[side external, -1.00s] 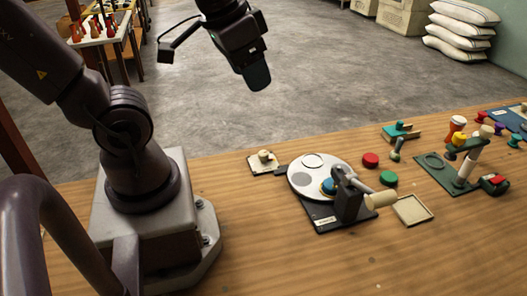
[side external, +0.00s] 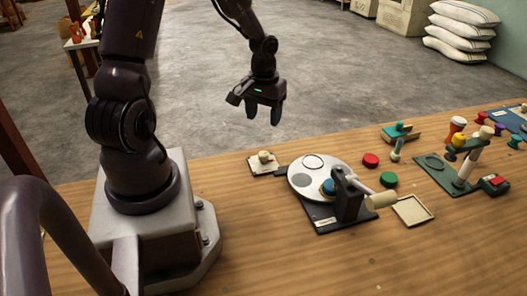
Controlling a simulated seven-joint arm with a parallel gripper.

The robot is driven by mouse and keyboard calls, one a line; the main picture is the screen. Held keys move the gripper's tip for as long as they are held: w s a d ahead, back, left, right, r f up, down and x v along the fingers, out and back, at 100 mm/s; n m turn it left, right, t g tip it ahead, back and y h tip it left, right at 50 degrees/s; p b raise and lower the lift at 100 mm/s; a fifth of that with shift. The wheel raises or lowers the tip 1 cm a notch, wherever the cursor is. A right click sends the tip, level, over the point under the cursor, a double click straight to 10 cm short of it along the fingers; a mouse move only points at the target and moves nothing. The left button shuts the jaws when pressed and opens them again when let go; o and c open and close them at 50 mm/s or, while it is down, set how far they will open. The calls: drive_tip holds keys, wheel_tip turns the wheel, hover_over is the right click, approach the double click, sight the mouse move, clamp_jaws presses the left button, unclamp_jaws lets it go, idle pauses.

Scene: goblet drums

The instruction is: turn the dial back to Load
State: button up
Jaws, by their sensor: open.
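A round pale dial plate (side external: 318,169) lies on a dark base (side external: 330,221) on the wooden table. It carries a ring outline at its back, a grey disc at its left and a blue round piece (side external: 328,187) at its right. A dark lever press with a beige handle (side external: 381,200) stands over its right side and hides part of it. A label on the base front is too small to read. My gripper (side external: 263,113) is open and empty, pointing down, above and behind the dial and apart from it.
A green stand (side external: 448,178) is farther right. The front table is clear.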

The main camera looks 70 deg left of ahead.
sight(264, 154)
wheel_tip(264, 154, down, 12)
drive_tip(key=shift+r, duration=0.1)
idle(0.4)
drive_tip(key=c, duration=0.9)
